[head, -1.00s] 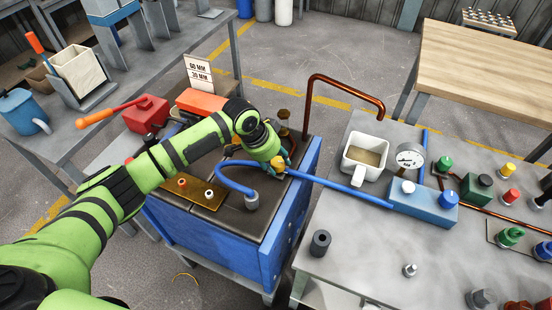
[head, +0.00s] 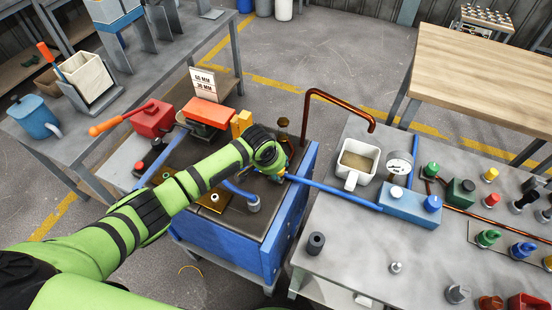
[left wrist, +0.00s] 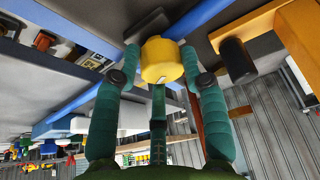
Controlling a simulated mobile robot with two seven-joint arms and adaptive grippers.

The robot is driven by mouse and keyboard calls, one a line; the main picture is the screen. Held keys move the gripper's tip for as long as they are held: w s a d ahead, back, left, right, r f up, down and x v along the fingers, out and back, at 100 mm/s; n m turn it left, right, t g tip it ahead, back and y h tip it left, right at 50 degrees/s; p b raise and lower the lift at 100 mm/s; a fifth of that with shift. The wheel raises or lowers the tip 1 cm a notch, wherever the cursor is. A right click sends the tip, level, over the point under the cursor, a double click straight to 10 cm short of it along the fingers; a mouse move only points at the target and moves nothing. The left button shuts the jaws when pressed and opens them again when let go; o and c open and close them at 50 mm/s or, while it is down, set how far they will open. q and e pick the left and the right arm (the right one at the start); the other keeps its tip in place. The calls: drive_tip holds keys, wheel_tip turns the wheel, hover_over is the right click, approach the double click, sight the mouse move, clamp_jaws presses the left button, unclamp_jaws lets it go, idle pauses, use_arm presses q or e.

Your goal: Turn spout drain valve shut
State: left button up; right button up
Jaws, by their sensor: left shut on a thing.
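My left gripper (head: 284,174) reaches over the blue tank (head: 235,245) to the blue pipe (head: 335,192) at the tank's right edge. The knob sits by the blue pipe, which also shows in the wrist view (left wrist: 205,16). In the head view my wrist hides most of the knob. My right gripper is not in view.
A pressure gauge (head: 398,164) and a blue valve block (head: 408,207) stand right of the mug. Several coloured knobs crowd the grey bench's right side.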

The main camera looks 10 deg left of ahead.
use_arm(q)
drive_tip(key=n+p, duration=0.1)
drive_tip(key=r+n+y+p, duration=0.1)
drive_tip(key=n, duration=0.1)
drive_tip(key=shift+w+d, duration=0.15)
drive_tip(key=shift+w, duration=0.2)
drive_tip(key=shift+d+n+y+p, duration=0.1)
drive_tip(key=shift+n+y+p, duration=0.4)
drive_tip(key=shift+n, duration=0.4)
drive_tip(key=shift+f+n, duration=0.1)
drive_tip(key=shift+n, duration=0.8)
drive_tip(key=shift+w+f+n+y, duration=0.1)
drive_tip(key=shift+n+y, duration=0.6)
drive_tip(key=shift+n, duration=0.5)
drive_tip(key=shift+n+g+y+b, duration=0.3)
drive_tip(key=shift+n+y, duration=0.2)
drive_tip(key=shift+n, duration=1)
drive_tip(key=o, duration=1.1)
drive_tip(key=shift+a+f, duration=0.15)
drive_tip(key=shift+a, duration=0.05)
